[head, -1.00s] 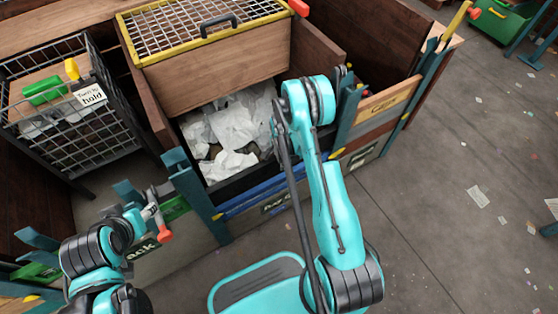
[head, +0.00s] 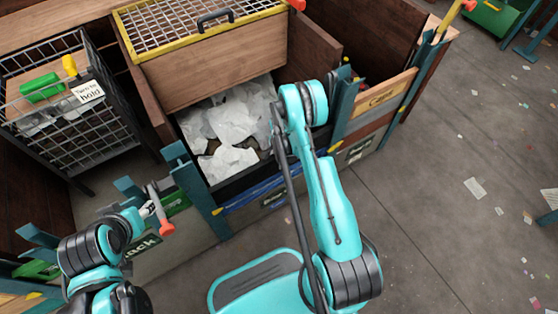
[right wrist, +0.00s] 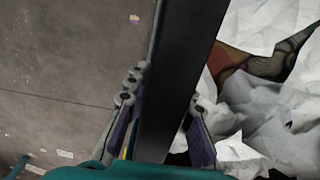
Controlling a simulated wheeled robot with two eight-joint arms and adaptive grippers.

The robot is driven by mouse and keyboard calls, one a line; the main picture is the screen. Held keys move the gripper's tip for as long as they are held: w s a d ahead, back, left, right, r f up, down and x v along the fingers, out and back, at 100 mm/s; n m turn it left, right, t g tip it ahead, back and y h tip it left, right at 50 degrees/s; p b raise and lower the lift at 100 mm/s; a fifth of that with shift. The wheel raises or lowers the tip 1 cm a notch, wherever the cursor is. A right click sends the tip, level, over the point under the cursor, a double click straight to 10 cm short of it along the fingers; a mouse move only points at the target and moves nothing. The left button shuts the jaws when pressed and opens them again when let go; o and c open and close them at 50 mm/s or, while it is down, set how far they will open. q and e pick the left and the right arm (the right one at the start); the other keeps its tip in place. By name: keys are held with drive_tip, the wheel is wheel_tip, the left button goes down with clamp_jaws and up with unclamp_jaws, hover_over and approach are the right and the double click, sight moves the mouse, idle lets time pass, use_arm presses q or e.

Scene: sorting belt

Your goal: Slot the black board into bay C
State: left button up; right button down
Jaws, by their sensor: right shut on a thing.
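The black board (right wrist: 182,75) runs on edge between the fingers of my right gripper (right wrist: 165,97) in the right wrist view. The gripper is shut on it. Paper lies on one side of the board and floor on the other. In the head view a black strip along the front of the paper-filled bay (head: 240,181) looks like this board; whether it sits in the slot I cannot tell. My right arm hides its right part and the gripper. My left gripper (head: 146,211) is at lower left, near a red-tipped lever; its fingers are unclear. No letter C is readable.
Crumpled white paper (head: 230,120) fills the middle bay. Teal posts (head: 195,190) flank its front, with a blue board (head: 255,193) low between them. A mesh-topped wooden box (head: 215,60) stands behind. A wire cage (head: 75,120) is at left. Open floor (head: 430,220) lies at right.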

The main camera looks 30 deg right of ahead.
drive_tip(key=shift+f, duration=0.3)
drive_tip(key=c, duration=1.2)
unclamp_jaws()
wheel_tip(320, 180, up, 12)
drive_tip(key=shift+r, duration=0.1)
drive_tip(key=s+a+r+n+t, duration=0.1)
drive_tip(key=s+a+r+n, duration=0.15)
drive_tip(key=r, duration=0.55)
drive_tip(key=s+a+r+n+t, duration=0.1)
drive_tip(key=a+r+n, duration=0.15)
drive_tip(key=r, duration=0.45)
drive_tip(key=s+a+r+n+t, duration=0.1)
drive_tip(key=s+r+n, duration=0.15)
drive_tip(key=r, duration=0.55)
drive_tip(key=s+a+r+n+t, duration=0.2)
drive_tip(key=s+r+n, duration=0.1)
drive_tip(key=s, duration=0.3)
drive_tip(key=s+a+r+n+t, duration=0.2)
drive_tip(key=s+a+r+n, duration=0.1)
drive_tip(key=s+n, duration=0.3)
drive_tip(key=shift+s+a+r, duration=0.15)
drive_tip(key=shift+s+r, duration=0.4)
drive_tip(key=shift+s, duration=0.15)
